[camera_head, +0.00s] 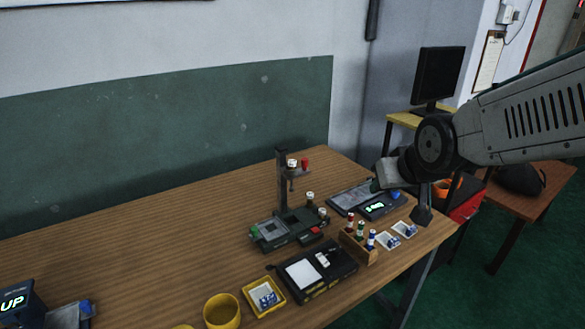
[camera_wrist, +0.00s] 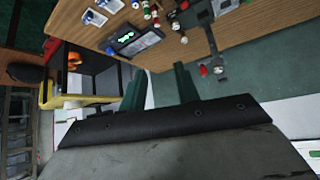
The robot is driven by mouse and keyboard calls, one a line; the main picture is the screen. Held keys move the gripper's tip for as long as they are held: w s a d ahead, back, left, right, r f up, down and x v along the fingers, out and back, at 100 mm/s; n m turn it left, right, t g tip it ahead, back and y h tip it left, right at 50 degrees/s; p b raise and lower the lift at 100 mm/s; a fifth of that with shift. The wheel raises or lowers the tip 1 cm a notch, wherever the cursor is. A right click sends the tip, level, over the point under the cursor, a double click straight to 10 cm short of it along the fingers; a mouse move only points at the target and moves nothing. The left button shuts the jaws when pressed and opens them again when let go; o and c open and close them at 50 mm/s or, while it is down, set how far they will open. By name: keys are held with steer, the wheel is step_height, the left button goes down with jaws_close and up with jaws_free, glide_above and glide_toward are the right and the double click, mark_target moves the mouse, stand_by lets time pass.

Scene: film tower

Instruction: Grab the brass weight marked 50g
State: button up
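No weight with a readable 50g mark shows in either view, so I cannot tell where the brass weight is. Several small pale-capped cylinders stand around the dark device on the table, one of them (camera_head: 310,197) at its back right; their markings are too small to read. My gripper (camera_wrist: 160,88) is open in the wrist view, its two dark green fingers apart with nothing between them. In the head view my gripper is at the right, above the table's right part, partly hiding what lies behind it.
The wooden table (camera_head: 130,235) holds a dark stand device (camera_head: 285,228), a green-lit display unit (camera_head: 376,207), a vial rack (camera_head: 357,247), a black case (camera_head: 330,280), a yellow tray (camera_head: 250,298) and a yellow cup (camera_head: 222,312). A monitor (camera_head: 438,75) stands behind. The table's left middle is clear.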

steer(key=w+a+f+n+t+y, duration=0.15)
steer(key=w+a+f+t, duration=0.25)
steer(key=w+a, duration=0.65)
steer(key=t+y, duration=0.3)
glide_toward(294, 164)
steer(key=r+x, duration=0.1)
steer(key=x, duration=0.3)
steer(key=shift+n, duration=0.45)
steer(key=x, duration=0.7)
steer(key=shift+w+a+f, duration=0.1)
steer(key=shift+w+f, duration=0.05)
steer(key=shift+f, duration=0.25)
jaws_close()
